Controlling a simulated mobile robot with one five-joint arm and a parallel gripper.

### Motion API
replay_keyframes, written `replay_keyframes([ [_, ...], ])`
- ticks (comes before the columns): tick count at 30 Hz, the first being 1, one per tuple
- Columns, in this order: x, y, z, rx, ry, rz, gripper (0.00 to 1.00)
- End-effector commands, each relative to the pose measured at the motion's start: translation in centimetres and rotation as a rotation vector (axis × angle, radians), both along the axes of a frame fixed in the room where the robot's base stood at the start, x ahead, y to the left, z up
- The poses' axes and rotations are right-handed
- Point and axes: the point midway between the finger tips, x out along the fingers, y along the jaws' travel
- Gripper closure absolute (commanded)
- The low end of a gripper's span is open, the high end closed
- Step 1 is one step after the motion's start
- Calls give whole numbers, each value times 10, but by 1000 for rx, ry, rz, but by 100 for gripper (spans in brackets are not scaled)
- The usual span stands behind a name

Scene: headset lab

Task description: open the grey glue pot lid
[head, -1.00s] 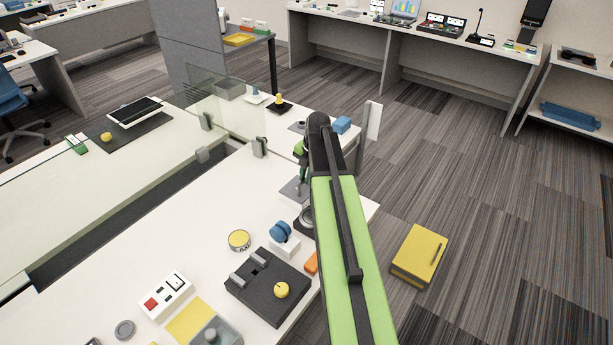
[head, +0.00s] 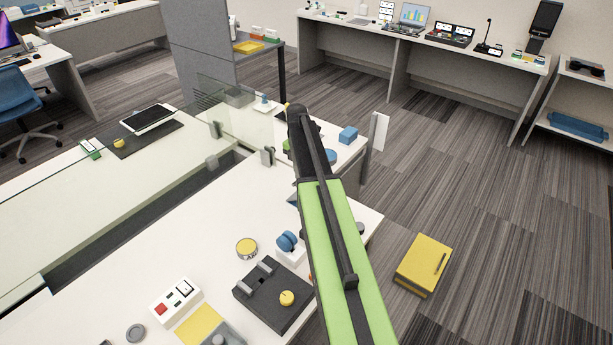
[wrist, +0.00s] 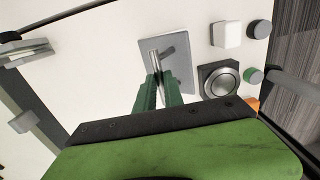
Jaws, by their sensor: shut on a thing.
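In the wrist view, my gripper (wrist: 166,88) has its two dark green fingers together on a thin, pale grey upright piece (wrist: 157,61). This piece looks like the grey glue pot lid seen nearly edge-on, though its full shape is hard to make out. It stands over a flat grey square base (wrist: 180,57) on the white table. In the head view, my green arm covers the fingers and most of this spot. The pot's inside cannot be seen.
Right of the fingers is a round metal part in a dark square holder (wrist: 220,81). A white block (wrist: 226,35) and small round pieces stand nearby. Clear dividers stand behind.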

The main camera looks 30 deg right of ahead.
Motion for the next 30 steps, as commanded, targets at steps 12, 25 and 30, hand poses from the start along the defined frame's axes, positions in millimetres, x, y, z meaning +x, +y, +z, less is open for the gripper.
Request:
replay_keyframes([
  [12, 27, 11, 2, 5, -5, 4, 100],
  [25, 30, 14, 2, 5, -2, 4, 100],
  [30, 30, 14, 3, 5, -2, 4, 100],
])
